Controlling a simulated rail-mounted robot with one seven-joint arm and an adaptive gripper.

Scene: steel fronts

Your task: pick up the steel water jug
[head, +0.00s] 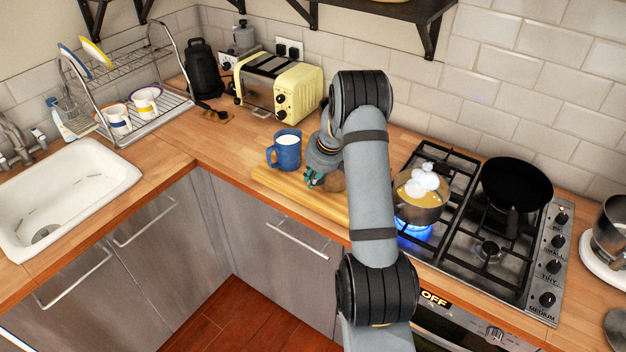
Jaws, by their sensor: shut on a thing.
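My gripper (314,179) is low over the wooden board, to the right of the blue jug. Its teal fingers are at a brown rounded thing (333,182) and appear shut on it; my arm hides part of the contact. The blue jug (287,151) holds something white and stands upright, its handle to the left, apart from my fingers. A steel vessel (609,230) stands on a white base at the right edge, partly cut off; I cannot tell whether it is the steel water jug. No other steel jug is plain to see.
The wooden board (268,180) lies on the counter. A pot (419,208) with white round things sits over a lit blue flame, close to my arm. A black pan (516,184) is on the hob (470,251). A cream toaster (297,92) stands behind; the sink (95,190) is left.

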